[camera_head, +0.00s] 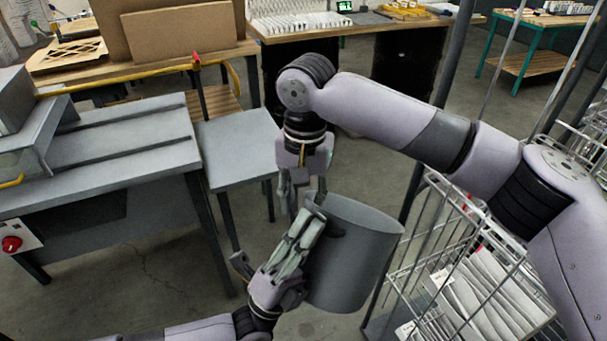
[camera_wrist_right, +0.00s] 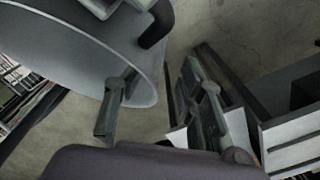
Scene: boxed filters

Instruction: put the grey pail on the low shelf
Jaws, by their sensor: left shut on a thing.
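The grey pail (camera_head: 355,250) is a wide round bucket held up in the air at the middle, tilted. My left gripper (camera_head: 310,222) comes in from below and is shut on the pail at its left side, by the rim. My right gripper (camera_head: 302,195) points down just above and left of the pail's rim, its fingers apart. In the right wrist view, the pail (camera_wrist_right: 65,55) fills the upper left, and one finger of the right gripper (camera_wrist_right: 150,115) overlaps its edge. I cannot tell whether they touch. I cannot tell which surface is the low shelf.
A wire rack (camera_head: 398,270) with boxed filters (camera_head: 490,285) stands close right of the pail. A low bare grey table (camera_head: 240,148) stands left of my right gripper, beside a grey workbench (camera_head: 105,150). Open floor (camera_head: 170,285) lies below. A wooden bench (camera_head: 370,24) is behind.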

